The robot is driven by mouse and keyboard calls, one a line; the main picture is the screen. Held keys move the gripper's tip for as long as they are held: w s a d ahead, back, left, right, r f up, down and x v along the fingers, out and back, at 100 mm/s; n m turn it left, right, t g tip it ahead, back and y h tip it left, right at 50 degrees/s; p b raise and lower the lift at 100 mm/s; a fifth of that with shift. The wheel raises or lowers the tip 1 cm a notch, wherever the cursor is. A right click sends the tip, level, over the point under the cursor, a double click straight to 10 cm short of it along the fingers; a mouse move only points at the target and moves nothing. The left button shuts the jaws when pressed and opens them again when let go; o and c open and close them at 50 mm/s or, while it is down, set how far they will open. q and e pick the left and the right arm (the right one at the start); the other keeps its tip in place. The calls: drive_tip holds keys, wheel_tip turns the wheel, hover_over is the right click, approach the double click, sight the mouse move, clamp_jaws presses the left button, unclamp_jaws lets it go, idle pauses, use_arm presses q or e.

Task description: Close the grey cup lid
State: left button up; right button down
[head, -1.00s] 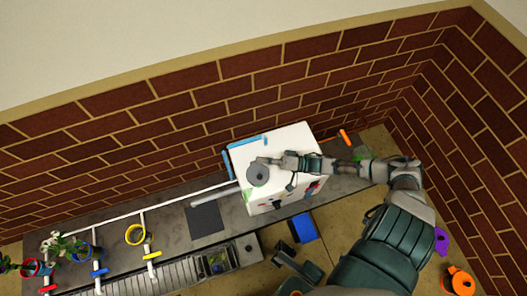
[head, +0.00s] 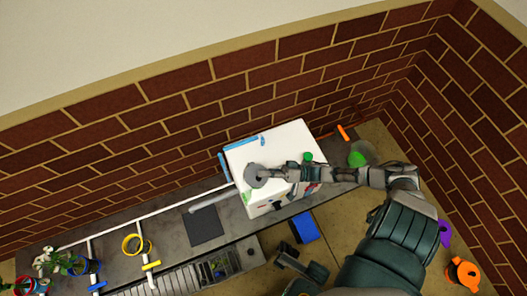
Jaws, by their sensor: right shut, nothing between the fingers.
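A grey round lid (head: 253,172) with a darker centre shows at the left front edge of the white box (head: 285,139). My right arm reaches in from the right across the box. My right gripper (head: 270,174) is shut and empty, with its tips at the lid's right side. They overlap the lid in the picture; I cannot tell whether they touch it. The cup under the lid is hidden, and I cannot tell how far the lid is tilted.
A blue bar lies along the box's back left edge. A green round piece (head: 308,156) is on the box, behind my arm. A blue bin (head: 305,228) stands in front. A yellow ring (head: 132,244) and potted plants are at left; a brick wall is behind.

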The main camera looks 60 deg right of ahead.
drive_tip(key=shift+s+a+f, duration=0.15)
drive_tip(key=shift+s+f, duration=0.15)
drive_tip(key=shift+f, duration=0.15)
drive_tip(key=shift+s+f, duration=0.15)
drive_tip(key=shift+s, duration=0.05)
drive_tip(key=v, duration=1.1)
drive_tip(key=shift+d+r, duration=0.35)
drive_tip(key=shift+d, duration=0.1)
